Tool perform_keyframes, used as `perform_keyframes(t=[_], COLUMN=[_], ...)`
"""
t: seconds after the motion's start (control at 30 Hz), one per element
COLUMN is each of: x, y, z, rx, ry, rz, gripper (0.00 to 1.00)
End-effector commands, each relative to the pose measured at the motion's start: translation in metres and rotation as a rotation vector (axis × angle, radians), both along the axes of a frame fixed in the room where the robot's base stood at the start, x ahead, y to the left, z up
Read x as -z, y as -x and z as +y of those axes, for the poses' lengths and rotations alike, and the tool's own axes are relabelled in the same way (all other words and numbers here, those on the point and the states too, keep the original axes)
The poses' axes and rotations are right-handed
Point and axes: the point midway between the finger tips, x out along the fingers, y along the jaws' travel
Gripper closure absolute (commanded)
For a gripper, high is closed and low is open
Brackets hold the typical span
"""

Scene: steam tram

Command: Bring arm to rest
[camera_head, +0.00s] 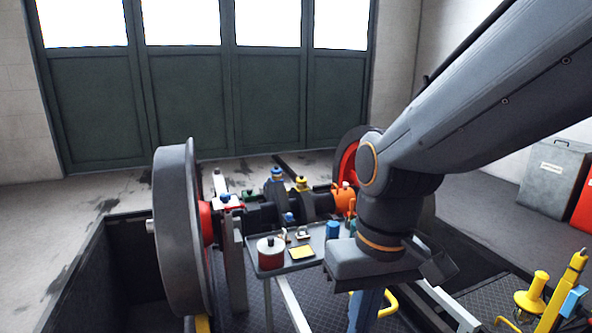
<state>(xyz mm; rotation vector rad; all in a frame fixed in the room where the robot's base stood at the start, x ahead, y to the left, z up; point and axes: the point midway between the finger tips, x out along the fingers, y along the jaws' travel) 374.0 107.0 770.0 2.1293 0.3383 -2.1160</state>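My arm comes in from the upper right and bends down at its elbow. My gripper (388,272) hangs at its end, pointing down, in front of the wheelset and to the right of a small grey tray (272,264). One dark finger-like part shows at its right side. Its housing hides the rest, so I cannot see whether it is open or holds anything. A blue upright (366,312) shows just below it; I cannot tell whether they touch.
A large grey wheel (180,230) stands at left on an axle, with a red-centred wheel (348,160) behind. The tray carries a red-and-white tin (270,253) and small parts. Yellow tools (535,290) stand at lower right, grey bin (553,178) at right. A pit edge (85,250) runs at left.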

Motion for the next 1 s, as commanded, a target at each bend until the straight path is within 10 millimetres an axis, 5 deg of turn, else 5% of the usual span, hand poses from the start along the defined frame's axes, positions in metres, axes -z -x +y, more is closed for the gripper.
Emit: perform_keyframes(t=[0.47,1.0], x=[-0.031,-0.099], y=[0.001,0.003], z=[-0.027,-0.084], rx=[0.03,0.2], ry=[0.03,0.061], rz=[-0.001,0.006], gripper=[1.0,1.0])
